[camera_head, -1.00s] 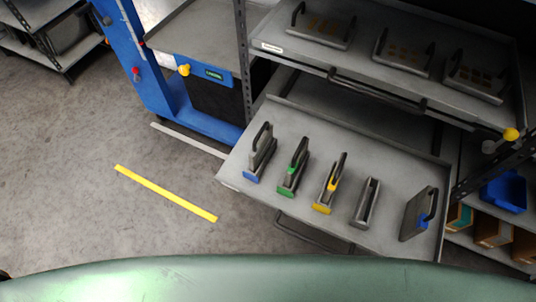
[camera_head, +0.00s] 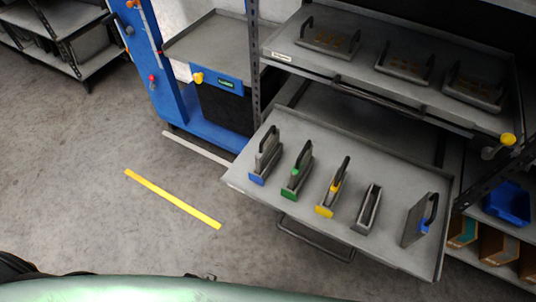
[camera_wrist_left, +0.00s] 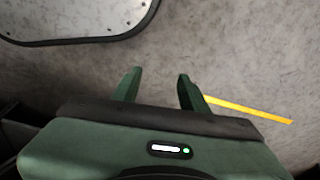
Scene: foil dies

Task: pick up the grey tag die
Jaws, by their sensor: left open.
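On the pulled-out drawer tray (camera_head: 330,160) several dies and holders stand in a row. The die in the blue-fronted holder (camera_head: 257,180) at the left is grey with a dark handle (camera_head: 268,146); no coloured tag shows on it, so it may be the grey tag die. A green-tag die (camera_head: 300,163) stands in a green-fronted holder, and a yellow-tag die (camera_head: 338,182) in a yellow-fronted one. The grey holder (camera_head: 368,210) looks empty. A blue-tag die (camera_head: 417,222) stands at the right, outside any holder. My left gripper (camera_wrist_left: 158,86) is open and empty above the floor.
A shelf (camera_head: 390,80) with several flat handled plates overhangs the tray's back. A blue frame with a grey tray (camera_head: 210,45) stands left. Yellow tape (camera_head: 172,198) marks open floor. Bins (camera_head: 507,203) are at the right.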

